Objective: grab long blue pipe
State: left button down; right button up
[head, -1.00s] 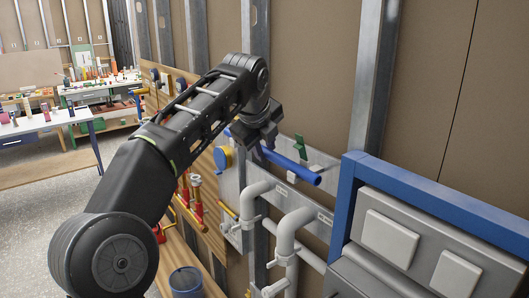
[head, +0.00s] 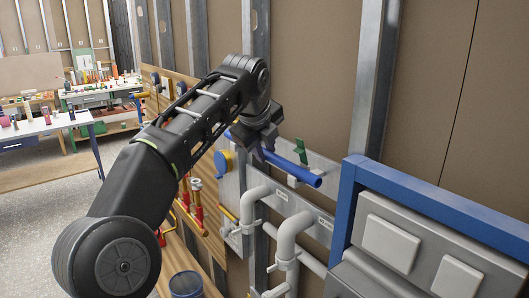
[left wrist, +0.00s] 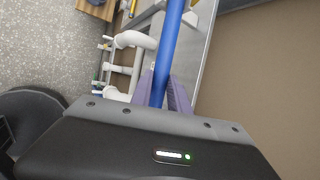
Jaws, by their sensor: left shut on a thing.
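The long blue pipe (head: 292,169) lies along the grey metal wall plate, near its top edge. My left gripper (head: 258,152) is shut on the pipe, gripping it around its left part in the head view. In the left wrist view, the blue pipe (left wrist: 166,50) runs up from between the two purple-grey fingers (left wrist: 165,92). The pipe's right end is free in the head view. Part of the pipe behind the gripper is hidden. I cannot tell whether the pipe still touches its holders. My right gripper is in no view.
White curved pipes (head: 287,240) stand out below the plate. A small green clip (head: 300,150) sits just above the pipe. A blue-framed grey panel (head: 400,235) stands at the right. Tables with several small items (head: 45,122) are at the far left.

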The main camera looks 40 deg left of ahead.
pick_arm(q)
jog(key=shift+r, duration=0.35)
jog(key=shift+s+d+r, duration=0.1)
jog(key=s+d+b, duration=0.2)
jog(key=s+d, duration=0.1)
jog(key=s, duration=0.5)
jog(key=s+d+b, duration=0.2)
jog(key=s+d, duration=0.2)
jog(key=s, duration=0.4)
jog(key=shift+s, duration=0.25)
jog(key=shift+a, duration=0.1)
